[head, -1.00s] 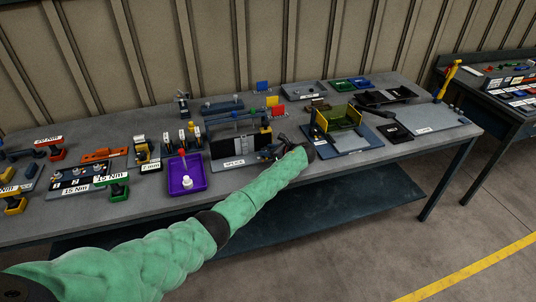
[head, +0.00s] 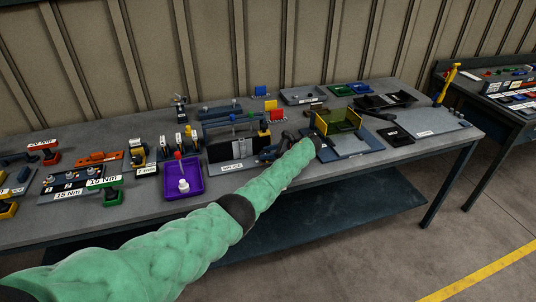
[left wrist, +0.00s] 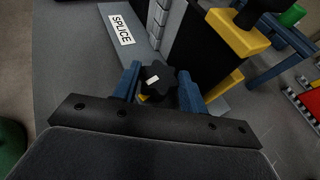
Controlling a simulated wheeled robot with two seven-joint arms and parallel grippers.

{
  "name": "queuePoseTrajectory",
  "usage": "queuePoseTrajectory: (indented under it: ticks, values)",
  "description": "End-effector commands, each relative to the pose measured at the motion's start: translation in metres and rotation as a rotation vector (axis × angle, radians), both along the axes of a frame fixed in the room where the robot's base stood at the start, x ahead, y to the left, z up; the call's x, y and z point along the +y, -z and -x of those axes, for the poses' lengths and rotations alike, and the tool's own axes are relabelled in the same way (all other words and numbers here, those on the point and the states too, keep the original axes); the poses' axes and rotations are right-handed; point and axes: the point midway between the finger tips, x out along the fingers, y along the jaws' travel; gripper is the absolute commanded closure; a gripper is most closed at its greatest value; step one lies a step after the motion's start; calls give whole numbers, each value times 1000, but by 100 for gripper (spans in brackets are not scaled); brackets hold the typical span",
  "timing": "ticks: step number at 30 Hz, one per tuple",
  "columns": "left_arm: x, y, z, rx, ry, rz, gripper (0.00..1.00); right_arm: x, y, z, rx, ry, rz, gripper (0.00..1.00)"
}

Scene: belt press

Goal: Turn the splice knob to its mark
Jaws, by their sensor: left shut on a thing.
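The splice knob (left wrist: 158,82) is black and lobed, with a white mark on its top. In the left wrist view it sits between the two blue fingers of my left gripper (left wrist: 159,88), which is shut on it. A bit of yellow shows beside the knob, partly hidden under it. The white SPLICE label (left wrist: 122,29) lies on the grey base near it. In the head view my left gripper (head: 272,151) is at the right end of the splice station (head: 232,150), and the knob is too small to make out. My right gripper is not in view.
A purple tray (head: 194,191) with a white bottle stands left of the splice station. A yellow-walled fixture (head: 340,121) stands close on the right of my left wrist. A yellow block (left wrist: 238,34) with a black knob is near the fingers. The bench's front edge is close.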

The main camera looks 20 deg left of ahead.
Motion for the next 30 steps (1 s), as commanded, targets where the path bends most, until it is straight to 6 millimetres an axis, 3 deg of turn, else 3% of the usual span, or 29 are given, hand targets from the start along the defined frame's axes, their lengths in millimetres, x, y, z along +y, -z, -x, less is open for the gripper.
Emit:
queuePoseTrajectory:
  ticks: [5, 6, 7, 19, 22, 30]
  values:
    - [0, 0, 0, 0, 1, 0, 80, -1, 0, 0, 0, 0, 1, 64]
    - [0, 0, 0, 0, 1, 0, 53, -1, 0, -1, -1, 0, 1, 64]
    - [0, 0, 0, 0, 1, 0, 48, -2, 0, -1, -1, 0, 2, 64]
    - [-4, -1, -1, -1, 2, 1, 48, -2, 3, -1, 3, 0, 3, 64]
    - [-14, -3, -1, -2, 1, 1, 48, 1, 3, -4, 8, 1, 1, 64]
    - [-50, -17, -2, -1, 2, 2, 48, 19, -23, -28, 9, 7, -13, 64]
